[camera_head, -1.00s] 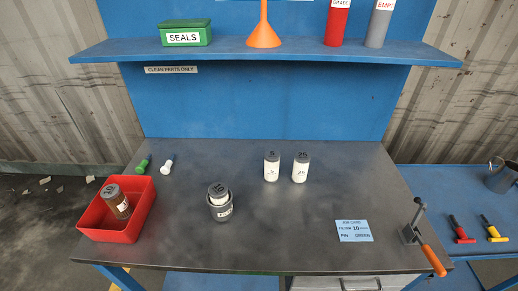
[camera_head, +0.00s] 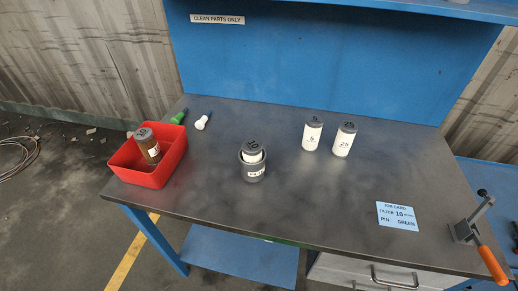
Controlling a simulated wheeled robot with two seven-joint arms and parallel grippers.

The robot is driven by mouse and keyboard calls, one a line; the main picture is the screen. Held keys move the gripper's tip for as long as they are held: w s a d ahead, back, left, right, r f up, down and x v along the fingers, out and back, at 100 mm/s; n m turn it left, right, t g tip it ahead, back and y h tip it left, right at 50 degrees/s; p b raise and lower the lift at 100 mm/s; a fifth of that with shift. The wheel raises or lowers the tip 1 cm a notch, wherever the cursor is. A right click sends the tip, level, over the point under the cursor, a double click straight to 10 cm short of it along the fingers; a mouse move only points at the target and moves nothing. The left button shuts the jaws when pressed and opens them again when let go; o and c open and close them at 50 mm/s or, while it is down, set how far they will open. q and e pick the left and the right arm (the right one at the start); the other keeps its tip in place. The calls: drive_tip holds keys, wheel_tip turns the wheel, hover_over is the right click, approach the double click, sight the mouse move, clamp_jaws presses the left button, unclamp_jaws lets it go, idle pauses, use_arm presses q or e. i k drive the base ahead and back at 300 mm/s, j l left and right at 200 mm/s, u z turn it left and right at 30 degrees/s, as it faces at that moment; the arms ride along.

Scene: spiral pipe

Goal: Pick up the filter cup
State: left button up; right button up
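The likely filter cup is a dark grey cup (camera_head: 251,172) with a white label on its front. It stands upright on the workbench, left of the middle. A white filter with a dark cap (camera_head: 253,150) sits inside it and sticks out above the rim; the cap's marking is hard to read. Neither of my grippers shows in the head view.
A red bin (camera_head: 171,165) at the bench's left holds a brown filter (camera_head: 147,146). Green (camera_head: 178,117) and white (camera_head: 202,122) pins lie behind. White filters marked 5 (camera_head: 312,136) and 25 (camera_head: 343,141) stand right of the cup. A job card (camera_head: 397,216) and orange-handled lever (camera_head: 490,262) are at right.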

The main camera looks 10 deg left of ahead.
sight(254, 173)
drive_tip(key=j+z, duration=0.4)
drive_tip(key=k+j+z, duration=0.15)
drive_tip(key=j+z, duration=0.2)
drive_tip(key=j, duration=0.2)
drive_tip(key=k+j+z, duration=0.2)
drive_tip(key=j+z, duration=0.2)
drive_tip(key=j, duration=0.1)
